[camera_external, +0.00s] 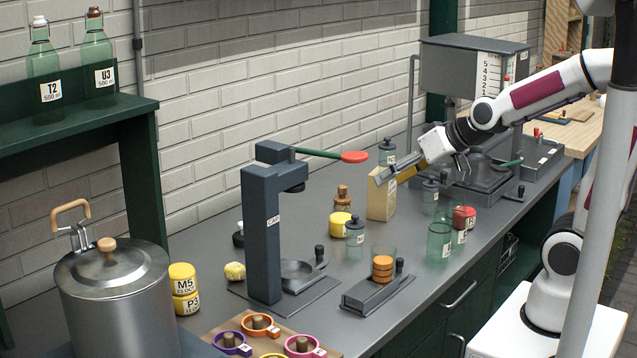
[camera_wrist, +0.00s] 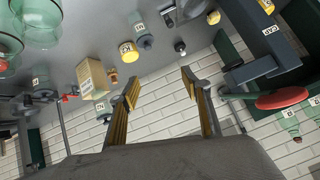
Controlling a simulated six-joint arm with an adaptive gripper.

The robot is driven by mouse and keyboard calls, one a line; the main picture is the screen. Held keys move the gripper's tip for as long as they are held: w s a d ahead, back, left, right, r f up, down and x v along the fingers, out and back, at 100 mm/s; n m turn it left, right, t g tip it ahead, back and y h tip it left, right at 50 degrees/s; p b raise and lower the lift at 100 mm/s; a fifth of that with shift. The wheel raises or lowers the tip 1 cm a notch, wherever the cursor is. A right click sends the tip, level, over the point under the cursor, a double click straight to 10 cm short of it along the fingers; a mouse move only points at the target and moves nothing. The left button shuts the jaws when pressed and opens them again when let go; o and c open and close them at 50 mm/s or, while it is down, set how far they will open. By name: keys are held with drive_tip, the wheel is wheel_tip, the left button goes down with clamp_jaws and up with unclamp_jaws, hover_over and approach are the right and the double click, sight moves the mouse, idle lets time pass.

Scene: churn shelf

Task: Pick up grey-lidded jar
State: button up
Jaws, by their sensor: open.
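Several glass jars with grey lids stand on the counter. One grey-lidded jar (camera_external: 354,236) is beside a yellow tin (camera_external: 341,224), another grey-lidded jar (camera_external: 430,195) is right of the wooden block, and a third grey-lidded jar (camera_external: 387,153) is at the back near the wall. A grey-lidded jar beside a yellow tin also shows in the wrist view (camera_wrist: 142,37). My gripper (camera_external: 382,178) is held above the counter near the wooden block. In the wrist view its two fingers (camera_wrist: 160,80) are apart with nothing between them.
The wooden block (camera_external: 381,203) stands close to my gripper. A dark press (camera_external: 262,235) with a red-tipped lever (camera_external: 354,157) stands left of it.

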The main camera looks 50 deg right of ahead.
drive_tip(key=w+d+f+m+t+h, duration=0.1)
drive_tip(key=w+d+m+t, duration=0.1)
drive_tip(key=w, duration=0.5)
drive_tip(key=m+h, duration=0.5)
drive_tip(key=h, duration=0.8)
approach(388, 162)
drive_tip(key=shift+t, duration=0.4)
drive_tip(key=shift+w+d+f, duration=0.2)
drive_tip(key=shift+w+d, duration=0.4)
drive_tip(key=shift+d, duration=0.25)
drive_tip(key=shift+w+d+f, duration=0.2)
drive_tip(key=shift+w+d, duration=0.4)
drive_tip(key=shift+d, duration=0.3)
drive_tip(key=shift+x, duration=1.3)
drive_tip(key=shift+x, duration=2.65)
